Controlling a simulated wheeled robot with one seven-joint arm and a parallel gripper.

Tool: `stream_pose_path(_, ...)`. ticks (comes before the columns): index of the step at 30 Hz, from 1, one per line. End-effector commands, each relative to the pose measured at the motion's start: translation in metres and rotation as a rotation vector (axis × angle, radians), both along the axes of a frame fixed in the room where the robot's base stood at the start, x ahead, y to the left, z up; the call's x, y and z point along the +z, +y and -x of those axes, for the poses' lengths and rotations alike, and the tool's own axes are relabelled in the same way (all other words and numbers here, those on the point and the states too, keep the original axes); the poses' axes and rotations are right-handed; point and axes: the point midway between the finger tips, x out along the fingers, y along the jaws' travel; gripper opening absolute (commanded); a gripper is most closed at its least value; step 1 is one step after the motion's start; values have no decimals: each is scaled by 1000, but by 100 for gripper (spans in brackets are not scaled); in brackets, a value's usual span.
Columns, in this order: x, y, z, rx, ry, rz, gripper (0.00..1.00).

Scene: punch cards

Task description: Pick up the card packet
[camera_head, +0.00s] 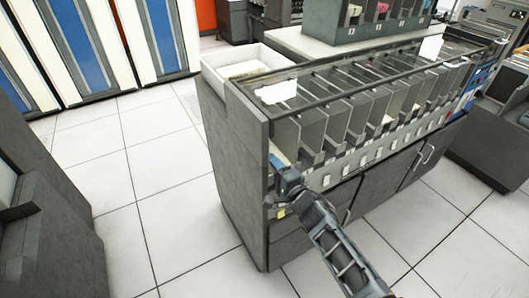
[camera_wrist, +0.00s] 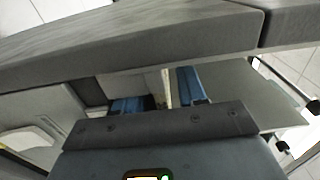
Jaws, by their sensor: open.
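My gripper (camera_head: 280,164) reaches into the leftmost pocket of the grey card machine (camera_head: 236,150) in the head view. In the wrist view my gripper (camera_wrist: 161,97) is open, with its two blue fingers apart. A thin pale strip (camera_wrist: 166,88), possibly the edge of a card packet, shows between the fingers, nearer the right one. I cannot tell whether a finger touches it. The rest of that pocket is hidden by my gripper in the head view. A white card or packet (camera_head: 278,92) lies on the machine's glass top, and another (camera_head: 432,47) lies farther right.
A grey panel edge (camera_wrist: 140,42) runs close beyond the fingers in the wrist view. Several pocket dividers (camera_head: 336,128) stand in a row to the right. A white tray (camera_head: 212,75) with pale cards is at the machine's left end. Tiled floor (camera_head: 150,190) lies clear at left.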

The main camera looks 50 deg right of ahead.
Motion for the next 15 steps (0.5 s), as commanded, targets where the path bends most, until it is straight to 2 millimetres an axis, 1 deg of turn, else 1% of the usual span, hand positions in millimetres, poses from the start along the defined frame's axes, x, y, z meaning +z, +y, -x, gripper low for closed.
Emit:
stream_pose_path(5,0,0,0,0,0,0,40)
stream_pose_path(15,0,0,0,0,0,0,8)
